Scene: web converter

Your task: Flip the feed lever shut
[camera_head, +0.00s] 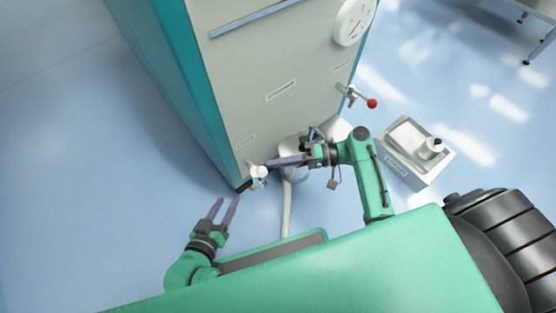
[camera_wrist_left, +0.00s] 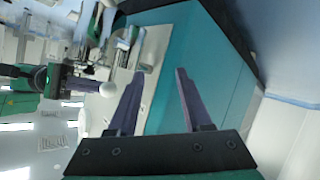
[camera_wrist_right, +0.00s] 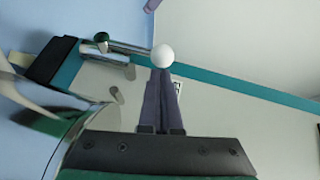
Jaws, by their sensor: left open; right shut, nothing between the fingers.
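A lever with a white ball knob (camera_head: 259,171) sticks out low on the front of the grey machine panel (camera_head: 270,60). A second lever with a red ball knob (camera_head: 371,103) is higher up, to the right. The labels are too small to read, so I cannot tell which is the feed lever. My right gripper (camera_head: 270,163) is shut and empty, its tips right at the white knob. In the right wrist view the white knob (camera_wrist_right: 162,56) is just beyond the fingertips (camera_wrist_right: 163,74); contact is unclear. My left gripper (camera_head: 227,200) is open and empty, below and left of the white knob.
A white hose (camera_head: 287,205) runs down to the floor below the panel. A grey box (camera_head: 425,172) with a white container stands to the right. A round white dial (camera_head: 353,22) is at the top of the panel. Floor at the left is clear.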

